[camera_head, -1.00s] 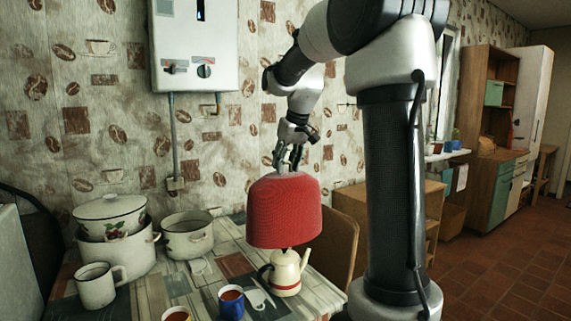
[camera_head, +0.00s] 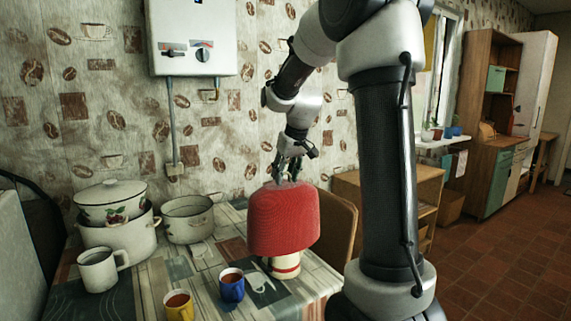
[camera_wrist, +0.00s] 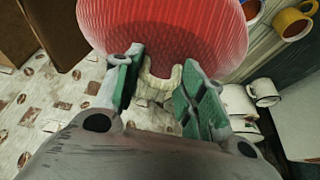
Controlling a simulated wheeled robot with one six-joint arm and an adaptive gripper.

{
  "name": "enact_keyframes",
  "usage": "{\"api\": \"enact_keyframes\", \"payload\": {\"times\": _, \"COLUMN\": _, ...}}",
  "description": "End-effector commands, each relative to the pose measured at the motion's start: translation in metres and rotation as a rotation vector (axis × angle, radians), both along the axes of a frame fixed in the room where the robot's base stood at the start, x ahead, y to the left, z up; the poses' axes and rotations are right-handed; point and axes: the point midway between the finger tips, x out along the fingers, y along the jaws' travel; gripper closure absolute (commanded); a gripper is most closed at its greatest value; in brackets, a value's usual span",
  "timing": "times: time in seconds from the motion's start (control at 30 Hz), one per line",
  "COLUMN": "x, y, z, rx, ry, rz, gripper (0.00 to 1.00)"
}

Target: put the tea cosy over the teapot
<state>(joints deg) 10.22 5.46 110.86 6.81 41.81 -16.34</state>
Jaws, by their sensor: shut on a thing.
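The red knitted tea cosy (camera_head: 283,222) hangs upright from my gripper (camera_head: 288,172) in the head view. My gripper is shut on the pale loop at the cosy's top; the loop (camera_wrist: 160,84) shows between the green-padded fingers (camera_wrist: 158,95) in the wrist view. The cosy (camera_wrist: 165,30) fills the top of that view. The cream teapot (camera_head: 286,266) stands on the table under the cosy. Only its lower body with a red band shows below the cosy's rim. Its lid and most of the handle and spout are hidden.
A blue mug (camera_head: 232,288) and a yellow mug (camera_head: 179,306) stand left of the teapot at the table's front. A white mug (camera_head: 99,270), a lidded pot (camera_head: 118,236) and another pot (camera_head: 188,222) stand further left. A chair (camera_head: 337,230) is behind the table's right side.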

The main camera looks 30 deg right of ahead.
Motion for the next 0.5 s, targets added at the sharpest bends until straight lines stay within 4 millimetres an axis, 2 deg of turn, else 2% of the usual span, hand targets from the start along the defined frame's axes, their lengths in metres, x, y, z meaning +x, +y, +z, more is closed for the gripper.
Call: {"api": "enact_keyframes", "payload": {"times": 0.5, "x": 0.000, "y": 0.000, "z": -0.058, "rx": 0.000, "ry": 0.001, "rz": -0.001, "gripper": 0.99}}
